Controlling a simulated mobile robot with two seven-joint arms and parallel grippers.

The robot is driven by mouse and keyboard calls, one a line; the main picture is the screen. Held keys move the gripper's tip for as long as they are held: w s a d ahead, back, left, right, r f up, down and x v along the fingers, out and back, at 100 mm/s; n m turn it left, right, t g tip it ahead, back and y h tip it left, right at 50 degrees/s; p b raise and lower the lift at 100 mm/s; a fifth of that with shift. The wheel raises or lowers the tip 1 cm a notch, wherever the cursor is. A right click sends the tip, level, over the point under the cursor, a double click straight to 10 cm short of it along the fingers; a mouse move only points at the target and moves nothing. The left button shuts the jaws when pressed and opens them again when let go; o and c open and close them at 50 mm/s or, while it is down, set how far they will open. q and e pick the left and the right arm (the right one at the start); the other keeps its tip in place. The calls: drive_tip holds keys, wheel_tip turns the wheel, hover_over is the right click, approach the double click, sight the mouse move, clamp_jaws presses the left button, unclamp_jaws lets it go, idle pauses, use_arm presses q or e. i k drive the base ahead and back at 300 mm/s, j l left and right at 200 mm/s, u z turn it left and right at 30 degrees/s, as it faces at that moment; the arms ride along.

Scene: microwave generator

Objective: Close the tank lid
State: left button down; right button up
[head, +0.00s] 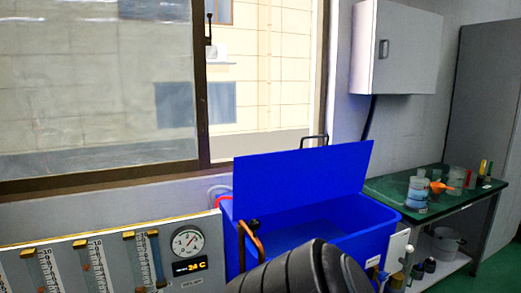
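The blue tank (380,235) stands at the lower middle of the head view, below the window. Its flat blue lid (300,172) is raised, tilted up along the tank's back side, so the inside shows. A dark handle (314,139) sticks up behind the lid's top edge. A black ribbed part at the bottom middle, likely my own arm, hides part of the tank's front. Neither gripper's fingers show in this view.
A panel with flow tubes and a round gauge (187,242) stands left of the tank. A copper-coloured pipe (250,238) rises at the tank's front left. A green-topped table (390,187) with containers is at right. A white cabinet (410,50) hangs above.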

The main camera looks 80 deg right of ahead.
sight(264, 183)
drive_tip(key=z, duration=1.5)
